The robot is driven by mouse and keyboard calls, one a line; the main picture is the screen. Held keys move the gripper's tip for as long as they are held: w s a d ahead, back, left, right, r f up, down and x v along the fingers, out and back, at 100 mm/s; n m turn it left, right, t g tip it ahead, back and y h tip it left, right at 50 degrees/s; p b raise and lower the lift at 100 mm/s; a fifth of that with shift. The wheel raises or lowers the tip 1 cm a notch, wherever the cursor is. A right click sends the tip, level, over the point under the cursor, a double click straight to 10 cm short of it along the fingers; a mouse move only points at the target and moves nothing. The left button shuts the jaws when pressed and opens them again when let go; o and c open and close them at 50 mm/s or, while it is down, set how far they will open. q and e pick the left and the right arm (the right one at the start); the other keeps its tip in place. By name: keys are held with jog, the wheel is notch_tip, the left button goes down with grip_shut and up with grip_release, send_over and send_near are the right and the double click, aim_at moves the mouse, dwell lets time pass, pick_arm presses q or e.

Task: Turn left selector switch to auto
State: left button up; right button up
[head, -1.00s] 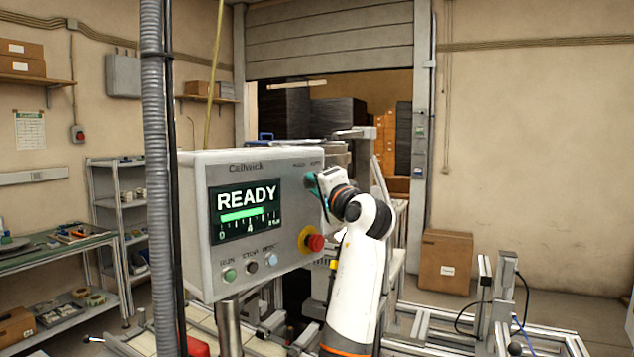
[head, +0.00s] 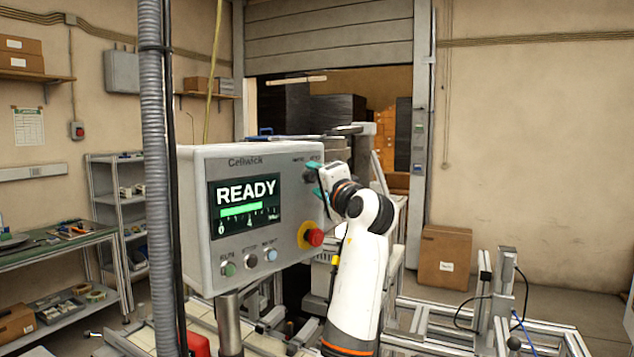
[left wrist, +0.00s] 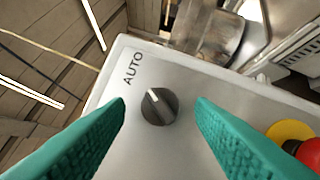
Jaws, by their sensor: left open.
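The grey control panel (head: 235,275) shows READY on its screen in the head view. In the left wrist view, the selector switch (left wrist: 158,107) is a round black knob with a white pointer line. The pointer is turned toward the printed word AUTO (left wrist: 133,68). My left gripper (head: 317,180) is at the panel's upper right part. Its teal fingers (left wrist: 161,108) are open on either side of the knob, with a gap on both sides. In the head view, the gripper hides the knob. My right gripper is not in view.
A red emergency button on a yellow base (head: 312,237) sits below the gripper; it also shows in the wrist view (left wrist: 308,152). Several small buttons (head: 250,261) line the panel's bottom. A grey hose (head: 157,200) hangs left of the panel. Aluminium frames (head: 500,310) stand at right.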

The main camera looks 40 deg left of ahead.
pick_arm(q)
jog(key=b+v, duration=0.4)
jog(key=v, duration=0.7)
jog(key=shift+d+b, duration=0.2)
jog(key=shift+b, duration=0.1)
jog(key=shift+f, duration=0.1)
